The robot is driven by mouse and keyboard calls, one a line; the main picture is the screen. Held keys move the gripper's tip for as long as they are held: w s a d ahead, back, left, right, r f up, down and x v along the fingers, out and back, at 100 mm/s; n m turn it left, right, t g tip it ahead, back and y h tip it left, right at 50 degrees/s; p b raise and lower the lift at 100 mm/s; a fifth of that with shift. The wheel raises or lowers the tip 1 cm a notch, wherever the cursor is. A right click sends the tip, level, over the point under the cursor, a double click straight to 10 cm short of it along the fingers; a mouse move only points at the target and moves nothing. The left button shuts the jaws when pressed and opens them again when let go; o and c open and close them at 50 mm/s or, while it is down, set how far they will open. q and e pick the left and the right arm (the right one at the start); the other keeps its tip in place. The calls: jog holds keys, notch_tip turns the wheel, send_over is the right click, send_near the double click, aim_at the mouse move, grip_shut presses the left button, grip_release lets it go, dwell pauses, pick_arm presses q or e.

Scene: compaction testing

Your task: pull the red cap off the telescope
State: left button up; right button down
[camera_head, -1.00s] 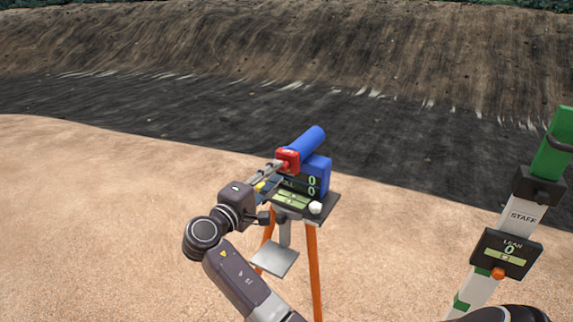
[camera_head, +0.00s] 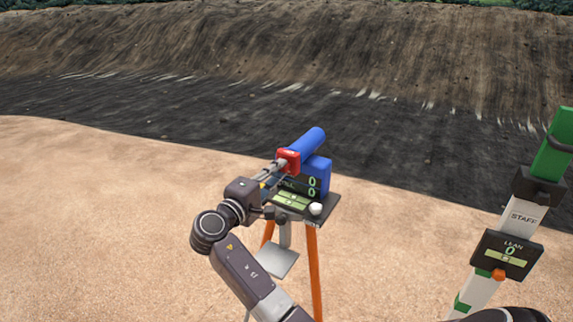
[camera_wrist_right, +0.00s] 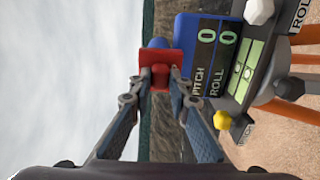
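The red cap (camera_head: 288,160) sits on the near end of the blue telescope (camera_head: 312,141), on top of the blue instrument body. It is a square plate with a small round knob, seen in the right wrist view (camera_wrist_right: 160,76). My right gripper (camera_head: 278,167) reaches it from the lower left. In the wrist view its two fingertips (camera_wrist_right: 161,80) close in on either side of the knob and appear to touch it. The cap still covers the telescope's end, with no visible gap. My left gripper is not in view.
The instrument stands on an orange-legged tripod (camera_head: 313,265), with a display and a white knob (camera_head: 315,208) beside my arm. A green and white staff (camera_head: 525,217) stands at the right. Open sandy ground lies left of the tripod.

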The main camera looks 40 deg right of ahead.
jog(key=shift+s+a, duration=0.1)
jog(key=shift+a, duration=0.1)
dwell(0.5)
jog(key=shift+s+a, duration=0.15)
jog(key=shift+a, duration=0.2)
jog(key=shift+a, duration=0.15)
jog(key=shift+v, duration=1.6)
jog(key=s+a+r+p, duration=0.2)
jog(key=a+r, duration=0.1)
jog(key=a, duration=0.2)
jog(key=shift+s+a+p, duration=0.2)
jog(key=shift+p, duration=0.15)
